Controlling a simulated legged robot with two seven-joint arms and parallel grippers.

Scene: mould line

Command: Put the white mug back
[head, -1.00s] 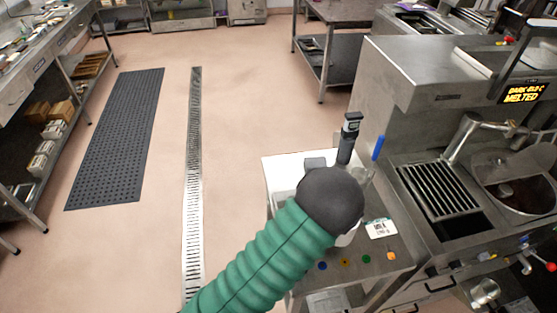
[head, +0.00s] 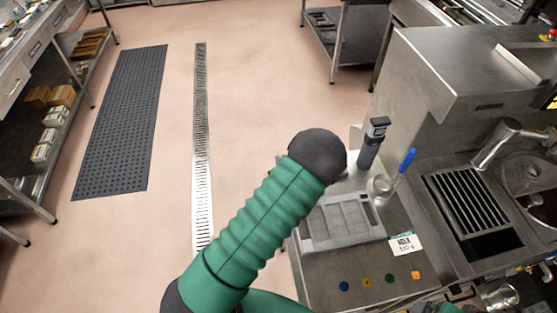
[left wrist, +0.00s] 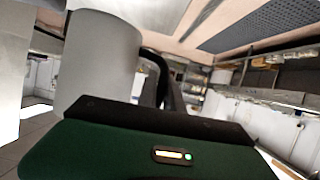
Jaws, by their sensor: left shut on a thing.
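In the left wrist view a plain white-grey cylinder, the white mug (left wrist: 103,58), stands close up at the gripper. My left gripper (left wrist: 150,95) is shut on it. A dark curved piece shows beside the mug; I cannot tell whether it is a handle or a finger. In the head view my left arm's dark rounded end (head: 318,155) is over the far left part of the side table (head: 330,283) and hides the fingers and the mug. My right gripper is not in view.
A grey divided tray (head: 345,222) lies on the table. Behind it stand a black upright device (head: 373,143) and a small cup (head: 382,188) with a blue-handled tool (head: 407,160). A label card (head: 404,244) and coloured dots are in front. The steel machine (head: 455,85) blocks the right.

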